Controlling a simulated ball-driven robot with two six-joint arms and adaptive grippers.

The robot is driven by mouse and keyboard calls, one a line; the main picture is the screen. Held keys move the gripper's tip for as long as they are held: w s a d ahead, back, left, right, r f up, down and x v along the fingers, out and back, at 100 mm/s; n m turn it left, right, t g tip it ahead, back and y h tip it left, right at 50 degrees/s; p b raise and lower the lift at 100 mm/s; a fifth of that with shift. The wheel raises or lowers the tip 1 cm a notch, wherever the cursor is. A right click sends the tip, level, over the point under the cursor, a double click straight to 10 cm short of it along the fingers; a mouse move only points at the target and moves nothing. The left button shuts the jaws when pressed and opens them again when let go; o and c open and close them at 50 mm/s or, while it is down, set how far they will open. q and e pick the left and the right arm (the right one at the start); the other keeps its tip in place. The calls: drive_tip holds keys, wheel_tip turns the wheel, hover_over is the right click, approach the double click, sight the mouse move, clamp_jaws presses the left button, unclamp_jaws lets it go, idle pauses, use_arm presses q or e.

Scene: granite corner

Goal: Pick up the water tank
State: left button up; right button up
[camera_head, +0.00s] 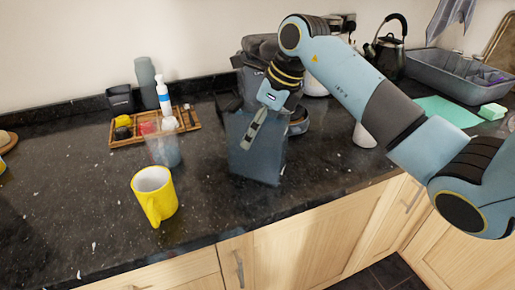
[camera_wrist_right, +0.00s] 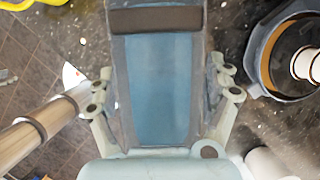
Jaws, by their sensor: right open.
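The water tank (camera_head: 257,160) is a dark, bluish, see-through box standing upright on the black granite counter, in front of a dark coffee machine (camera_head: 250,85). My right gripper (camera_head: 254,130) is at the tank's upper part in the head view. In the right wrist view the blue-grey tank (camera_wrist_right: 160,85) fills the middle, with the open fingers of my right gripper (camera_wrist_right: 163,85) on either side of it. I cannot tell whether the fingers touch its sides. My left gripper is not in view.
A yellow mug (camera_head: 155,195) and a clear cup (camera_head: 163,152) stand left of the tank. A wooden tray (camera_head: 127,142) with small items and a white pump bottle (camera_head: 163,95) is behind them. A kettle (camera_head: 388,50) and grey dish rack (camera_head: 445,78) are at the right back. The counter's front edge is near.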

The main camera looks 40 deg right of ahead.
drive_tip(key=shift+f, duration=0.2)
drive_tip(key=shift+c, duration=0.3)
drive_tip(key=c, duration=1.6)
